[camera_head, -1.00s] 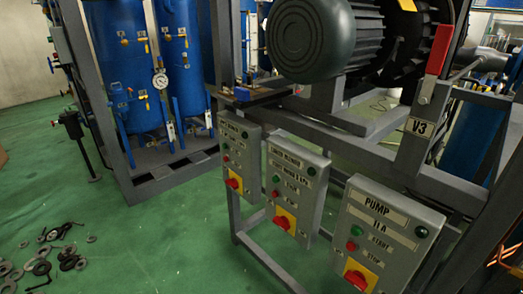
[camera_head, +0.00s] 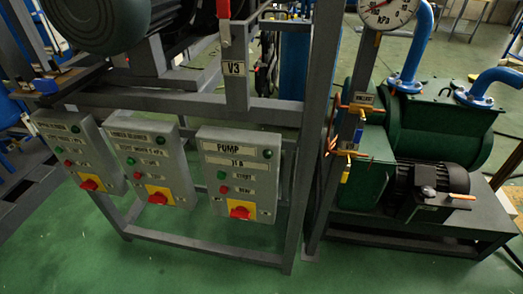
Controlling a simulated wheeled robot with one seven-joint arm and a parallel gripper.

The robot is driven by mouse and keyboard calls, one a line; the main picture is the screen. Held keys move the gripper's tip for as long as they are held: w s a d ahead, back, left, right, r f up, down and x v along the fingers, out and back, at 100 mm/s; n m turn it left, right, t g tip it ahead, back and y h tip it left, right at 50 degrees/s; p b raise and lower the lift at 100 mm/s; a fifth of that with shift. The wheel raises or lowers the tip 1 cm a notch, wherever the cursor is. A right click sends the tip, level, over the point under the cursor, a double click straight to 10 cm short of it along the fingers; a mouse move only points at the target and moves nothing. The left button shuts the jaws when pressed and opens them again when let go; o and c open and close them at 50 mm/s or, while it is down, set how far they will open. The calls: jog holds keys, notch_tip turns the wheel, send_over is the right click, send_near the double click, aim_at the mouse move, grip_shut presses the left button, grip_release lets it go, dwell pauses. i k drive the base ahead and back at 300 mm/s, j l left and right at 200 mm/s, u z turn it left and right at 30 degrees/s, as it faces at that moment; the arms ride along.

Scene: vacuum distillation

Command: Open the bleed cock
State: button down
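No part is readably labelled as the bleed cock. A grey post (camera_head: 338,170) right of centre carries small valve fittings: an orange lever (camera_head: 356,107) under a small plate too small to read, and a yellow lever (camera_head: 346,174) lower down. A round white kPa gauge (camera_head: 388,14) sits above them, cut by the top edge. A red handle (camera_head: 223,8) stands over the V3 label (camera_head: 234,68), left of the post. I cannot tell which fitting is the bleed cock. My gripper is not in view.
Three grey control boxes, one marked PUMP (camera_head: 238,172), hang on a steel frame (camera_head: 290,200) at left. A green pump (camera_head: 430,125) with blue pipes (camera_head: 416,45) and a dark motor (camera_head: 425,190) stands at right on a base. Green floor (camera_head: 200,265) is free in front.

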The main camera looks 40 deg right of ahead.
aim_at(345, 175)
jog(key=j+z, duration=0.65)
jog(key=k+l, duration=0.05)
